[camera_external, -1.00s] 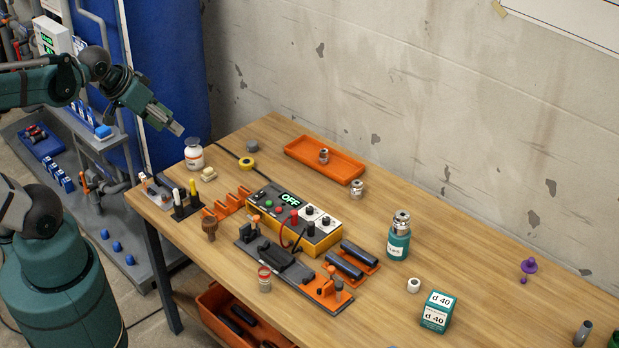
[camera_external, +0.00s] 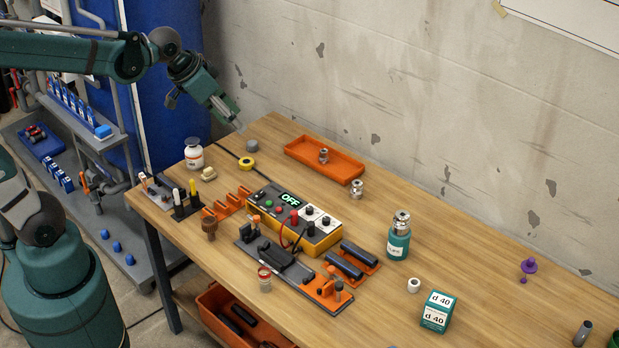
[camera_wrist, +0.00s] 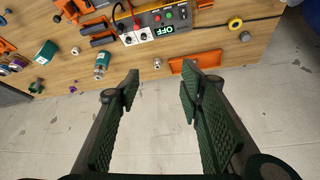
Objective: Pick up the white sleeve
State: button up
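The white sleeve (camera_external: 413,285) is a small white ring-like cylinder standing on the workbench (camera_external: 480,290), between a teal bottle (camera_external: 398,243) and a teal box marked d 40 (camera_external: 438,312). In the wrist view the sleeve (camera_wrist: 75,50) is small, at the upper left. My gripper (camera_external: 240,127) is in the air above the far left end of the bench, well away from the sleeve. In the wrist view its two fingers (camera_wrist: 160,88) are spread wide with nothing between them.
An orange tray (camera_external: 325,160) with a small metal part lies at the back by the wall. A yellow box reading OFF (camera_external: 300,220) with cables stands mid-bench. A purple part (camera_external: 528,267) lies farther right. Bare wood surrounds the sleeve.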

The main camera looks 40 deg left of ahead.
jog(key=w+d+f+m+h+b, duration=0.15)
jog(key=w+d+f, duration=0.35)
jog(key=w+d, duration=0.55)
jog(key=m+g+b, duration=0.4)
jog(key=m, duration=0.3)
send_over(413, 279)
jog(key=s+a, duration=0.2)
jog(key=s, duration=0.1)
notch_tip(413, 279, down, 26)
jog(key=shift+w+d+f+h, duration=0.1)
jog(key=shift+w+f+h, duration=0.1)
jog(key=shift+h, duration=0.25)
jog(key=shift+b+x, duration=0.3)
jog(key=shift+x, duration=1)
jog(key=shift+w+f, duration=0.1)
jog(key=shift+b+x, duration=0.55)
jog(key=shift+x, duration=1.95)
